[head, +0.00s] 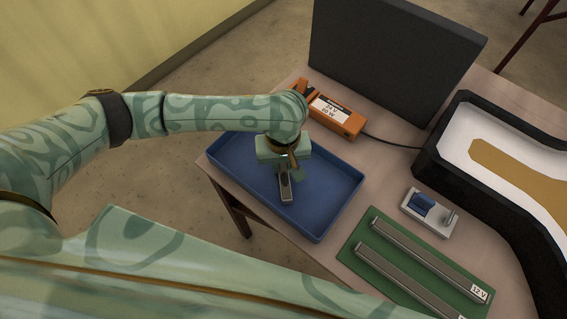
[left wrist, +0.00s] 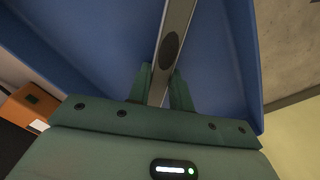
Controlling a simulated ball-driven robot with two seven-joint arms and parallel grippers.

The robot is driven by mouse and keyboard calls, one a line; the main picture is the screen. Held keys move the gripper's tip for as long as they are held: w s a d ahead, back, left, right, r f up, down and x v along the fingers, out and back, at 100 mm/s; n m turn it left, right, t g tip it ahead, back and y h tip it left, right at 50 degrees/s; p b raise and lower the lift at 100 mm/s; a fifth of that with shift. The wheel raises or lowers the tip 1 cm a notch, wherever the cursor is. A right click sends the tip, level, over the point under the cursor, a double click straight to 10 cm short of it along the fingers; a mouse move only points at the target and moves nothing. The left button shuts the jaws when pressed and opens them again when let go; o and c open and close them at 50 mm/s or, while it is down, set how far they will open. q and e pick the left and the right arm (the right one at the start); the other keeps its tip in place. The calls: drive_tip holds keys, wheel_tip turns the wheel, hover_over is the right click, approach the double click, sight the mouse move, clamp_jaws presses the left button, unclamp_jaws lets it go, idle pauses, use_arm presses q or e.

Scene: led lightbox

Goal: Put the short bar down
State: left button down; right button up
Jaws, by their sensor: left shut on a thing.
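The short bar (head: 286,188) is a narrow grey metal bar in or just over the blue tray (head: 328,218). My left gripper (head: 283,171) is above the tray and shut on the bar. In the left wrist view the bar (left wrist: 176,38) runs up from between the two green fingers (left wrist: 161,88), with a dark oval on its face. The blue tray floor (left wrist: 110,45) lies behind it. I cannot tell whether the bar touches the tray floor. My right gripper is not in view.
An orange power box (head: 335,116) with a cable stands behind the tray, before a dark upright panel (head: 390,50). Right of the tray are a small switch block (head: 430,212), a green mat (head: 362,262) with two long bars (head: 420,258), and a black-rimmed lightbox (head: 432,160).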

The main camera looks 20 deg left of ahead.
sight(283, 166)
use_arm(q)
drive_tip(key=c, duration=1.4)
unclamp_jaws()
drive_tip(key=shift+c, duration=0.2)
drive_tip(key=shift+o, duration=0.9)
drive_tip(key=shift+f, duration=0.1)
wheel_tip(283, 166, up, 12)
drive_tip(key=p, duration=0.7)
